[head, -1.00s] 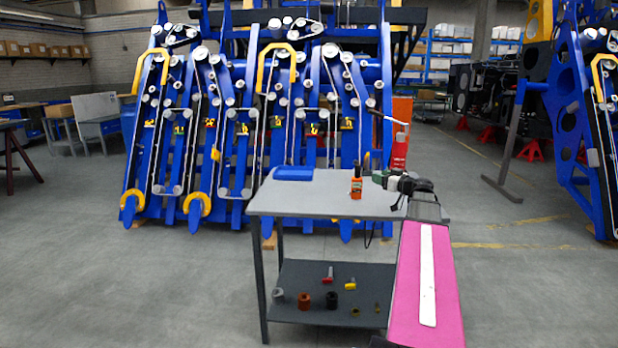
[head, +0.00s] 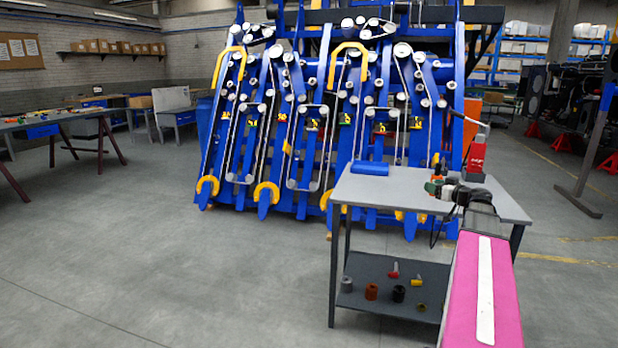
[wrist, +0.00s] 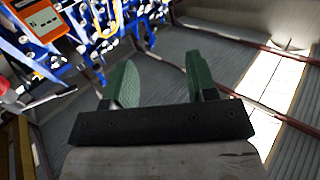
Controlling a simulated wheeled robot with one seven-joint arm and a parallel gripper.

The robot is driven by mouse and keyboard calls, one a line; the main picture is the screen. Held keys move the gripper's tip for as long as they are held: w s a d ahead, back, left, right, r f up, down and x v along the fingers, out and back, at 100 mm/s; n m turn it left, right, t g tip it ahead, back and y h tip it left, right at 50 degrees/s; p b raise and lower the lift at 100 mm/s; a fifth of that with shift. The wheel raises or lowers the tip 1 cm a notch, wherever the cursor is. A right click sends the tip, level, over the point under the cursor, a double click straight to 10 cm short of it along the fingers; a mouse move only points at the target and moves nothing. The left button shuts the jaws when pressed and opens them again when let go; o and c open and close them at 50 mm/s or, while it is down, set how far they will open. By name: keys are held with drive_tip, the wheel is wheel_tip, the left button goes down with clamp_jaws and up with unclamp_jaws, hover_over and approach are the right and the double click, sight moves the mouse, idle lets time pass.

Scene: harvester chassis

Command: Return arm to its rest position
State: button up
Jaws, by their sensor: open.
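My arm reaches forward over the right part of a grey two-level table (head: 400,185), with a pink link of mine in front. My gripper (head: 437,186) is small in the head view, at the end of the arm near the table's far edge. In the wrist view my gripper (wrist: 158,85) shows two green fingers wide apart with nothing between them.
Several small parts, including a grey cup (head: 346,284), sit on the lower shelf (head: 385,300). A blue harvester chassis (head: 340,110) stands behind. Open floor (head: 170,270) lies to the left.

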drive_tip(key=s+a+f+m+g+h, duration=0.1)
drive_tip(key=s+a+f+g, duration=0.3)
drive_tip(key=a+f, duration=0.6)
drive_tip(key=s+a+f+m+g, duration=0.1)
drive_tip(key=s+a+f+g, duration=0.3)
drive_tip(key=a+f, duration=0.5)
drive_tip(key=s+a+f+m+g+h, duration=0.1)
drive_tip(key=s+a+f+g+h, duration=0.2)
drive_tip(key=s+f, duration=0.3)
drive_tip(key=s+a+f+m+g+h, duration=0.2)
drive_tip(key=s+a+f+g+h, duration=0.1)
drive_tip(key=s+f, duration=0.4)
drive_tip(key=s+a+h, duration=0.1)
drive_tip(key=s+a, duration=0.1)
drive_tip(key=shift+a+f+g, duration=0.15)
drive_tip(key=shift+a+g, duration=0.2)
drive_tip(key=shift+g, duration=0.05)
